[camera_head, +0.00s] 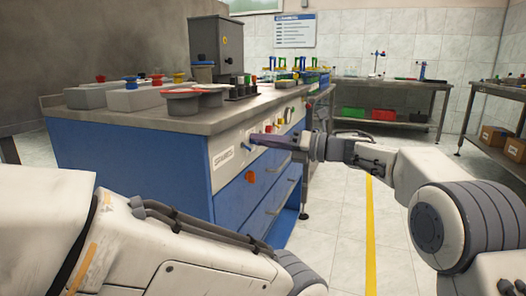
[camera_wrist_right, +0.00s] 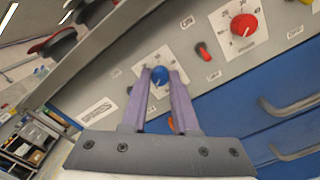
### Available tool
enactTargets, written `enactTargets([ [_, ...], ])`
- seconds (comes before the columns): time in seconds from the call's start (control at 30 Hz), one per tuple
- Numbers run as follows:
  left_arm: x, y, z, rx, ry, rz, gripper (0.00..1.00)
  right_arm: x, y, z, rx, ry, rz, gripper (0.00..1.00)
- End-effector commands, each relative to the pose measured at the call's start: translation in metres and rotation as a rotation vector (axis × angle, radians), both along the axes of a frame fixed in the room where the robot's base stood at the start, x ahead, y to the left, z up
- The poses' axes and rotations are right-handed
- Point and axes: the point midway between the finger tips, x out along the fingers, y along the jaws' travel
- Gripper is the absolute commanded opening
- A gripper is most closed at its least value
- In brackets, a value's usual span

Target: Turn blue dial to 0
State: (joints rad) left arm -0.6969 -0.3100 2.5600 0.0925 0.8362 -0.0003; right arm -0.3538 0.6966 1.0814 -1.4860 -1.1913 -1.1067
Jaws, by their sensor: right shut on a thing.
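The blue dial (camera_wrist_right: 160,76) is on the pale front panel of the blue bench, with a white scale plate behind it. Its number marks are too small to read. My right gripper (camera_wrist_right: 161,80) is shut on the dial, one purple finger on each side. In the head view my right gripper (camera_head: 258,140) reaches the panel from the right, and a bit of blue (camera_head: 247,147) shows at its fingertips. My left arm shows at lower left; its gripper is out of view.
A red dial (camera_wrist_right: 244,24) with a scale and a small red switch (camera_wrist_right: 203,52) sit near the blue dial. Drawers with bar handles (camera_wrist_right: 290,103) lie below. The bench top (camera_head: 180,120) holds grey boxes and a dark cabinet (camera_head: 216,45). The floor at right is clear.

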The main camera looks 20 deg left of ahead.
Motion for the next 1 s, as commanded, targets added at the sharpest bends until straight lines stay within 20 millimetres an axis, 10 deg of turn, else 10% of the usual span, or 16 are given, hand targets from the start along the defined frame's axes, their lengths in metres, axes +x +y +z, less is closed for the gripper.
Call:
enactTargets([
  [1.0,0.000,0.000,-0.025,0.000,0.000,0.000,0.54,0.000,-0.001,-0.003,-0.015,-0.253,0.002,0.00],
])
